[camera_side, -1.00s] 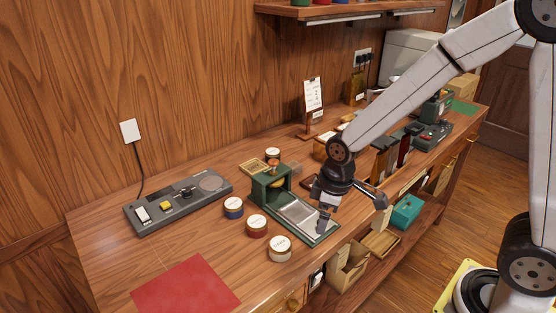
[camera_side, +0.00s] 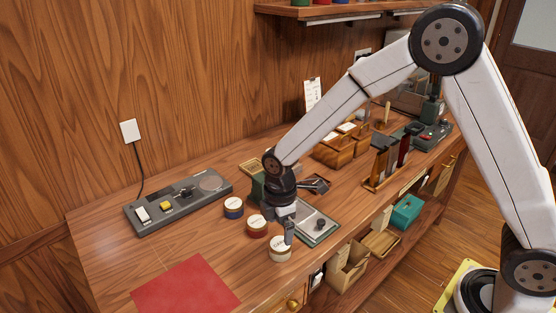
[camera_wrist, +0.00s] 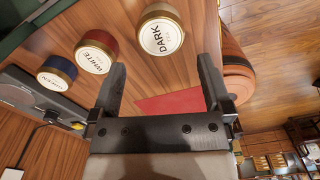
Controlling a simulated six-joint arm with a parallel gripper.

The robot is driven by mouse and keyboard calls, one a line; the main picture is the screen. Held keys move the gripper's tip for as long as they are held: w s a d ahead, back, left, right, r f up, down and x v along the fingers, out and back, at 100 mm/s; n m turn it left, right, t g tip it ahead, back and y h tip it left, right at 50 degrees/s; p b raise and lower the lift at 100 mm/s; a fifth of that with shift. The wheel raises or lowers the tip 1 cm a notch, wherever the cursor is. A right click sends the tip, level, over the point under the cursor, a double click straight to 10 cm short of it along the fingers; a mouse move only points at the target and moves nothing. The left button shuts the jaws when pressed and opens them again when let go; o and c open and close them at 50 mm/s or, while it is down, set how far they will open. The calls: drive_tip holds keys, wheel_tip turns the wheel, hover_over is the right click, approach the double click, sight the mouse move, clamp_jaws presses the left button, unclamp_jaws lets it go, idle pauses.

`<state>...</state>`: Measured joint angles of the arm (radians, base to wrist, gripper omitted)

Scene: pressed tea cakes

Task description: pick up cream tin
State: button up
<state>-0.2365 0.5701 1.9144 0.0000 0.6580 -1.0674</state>
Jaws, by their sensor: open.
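The cream tin (camera_side: 280,252) stands upright on the bench's front part, nearest the edge of three round tins. In the wrist view the cream tin (camera_wrist: 152,22), with a white lid reading DARK, is at top centre, beyond the fingertips. My gripper (camera_side: 289,236) is low over the bench, with a finger overlapping the tin's far upper side in the side view. In the wrist view my gripper (camera_wrist: 162,68) has its two fingers wide apart with nothing between them. I cannot tell whether a finger touches the tin.
A red tin (camera_side: 257,226) and a blue tin (camera_side: 233,207) stand in a row behind the cream tin. The green press (camera_side: 322,236) with its metal plate is to the right. A grey device (camera_side: 150,216) lies left. A red mat (camera_side: 185,287) lies at the front left.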

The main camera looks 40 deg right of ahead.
sight(280, 243)
drive_tip(key=shift+f, duration=0.7)
drive_tip(key=shift+f, duration=0.1)
drive_tip(key=shift+f, duration=2.5)
drive_tip(key=c, duration=1.1)
drive_tip(key=shift+r, duration=0.1)
